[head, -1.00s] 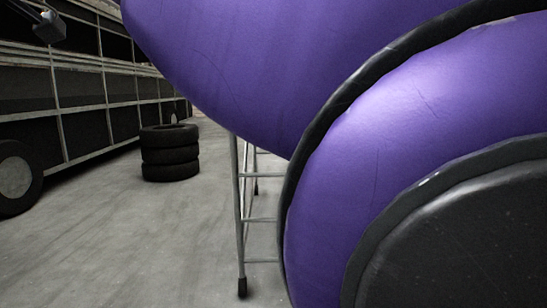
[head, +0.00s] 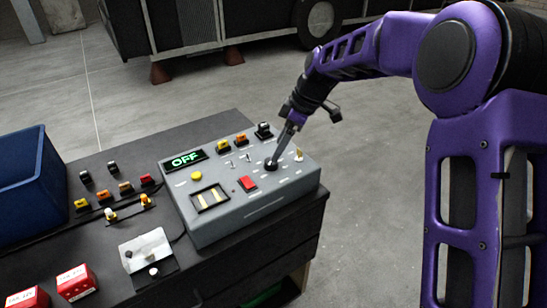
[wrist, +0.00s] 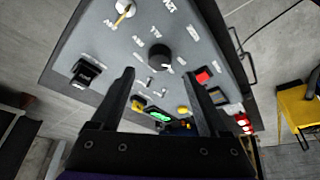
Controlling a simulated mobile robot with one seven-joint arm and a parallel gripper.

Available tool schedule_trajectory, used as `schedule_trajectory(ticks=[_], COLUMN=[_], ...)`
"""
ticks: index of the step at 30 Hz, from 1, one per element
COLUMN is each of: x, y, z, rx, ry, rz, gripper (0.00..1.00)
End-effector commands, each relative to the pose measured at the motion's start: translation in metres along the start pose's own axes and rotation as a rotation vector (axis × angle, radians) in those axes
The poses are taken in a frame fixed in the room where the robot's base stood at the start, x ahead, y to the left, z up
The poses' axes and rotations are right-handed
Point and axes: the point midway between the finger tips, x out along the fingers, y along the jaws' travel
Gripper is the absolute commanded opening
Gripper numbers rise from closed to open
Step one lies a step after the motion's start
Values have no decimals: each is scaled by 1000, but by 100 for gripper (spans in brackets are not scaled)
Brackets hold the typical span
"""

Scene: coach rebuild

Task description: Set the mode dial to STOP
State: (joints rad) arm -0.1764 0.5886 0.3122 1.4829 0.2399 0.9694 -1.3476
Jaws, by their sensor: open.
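The grey control box (head: 250,212) sits on a dark bench, its display (head: 186,160) reading OFF in green. The round black dial (head: 271,164) is on its top face; in the wrist view the dial (wrist: 160,57) has a pale mark on its rim and white labels around it, too blurred to read surely. I cannot tell which label it points to.
A red button (head: 247,184), yellow button (head: 196,176), small toggles and a pale-tipped knob (head: 298,155) crowd the panel. A blue bin (head: 28,185), red boxes (head: 76,282) and several spare switches lie on the bench at left.

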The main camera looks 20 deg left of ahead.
Motion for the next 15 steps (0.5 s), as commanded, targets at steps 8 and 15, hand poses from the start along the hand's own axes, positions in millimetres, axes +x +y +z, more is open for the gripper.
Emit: schedule_trajectory(ticks=[8,15], x=[43,52], y=[0,0], z=[1,0], rx=[0,0], ry=[-1,-1], rz=[-1,1], gripper=[78,78])
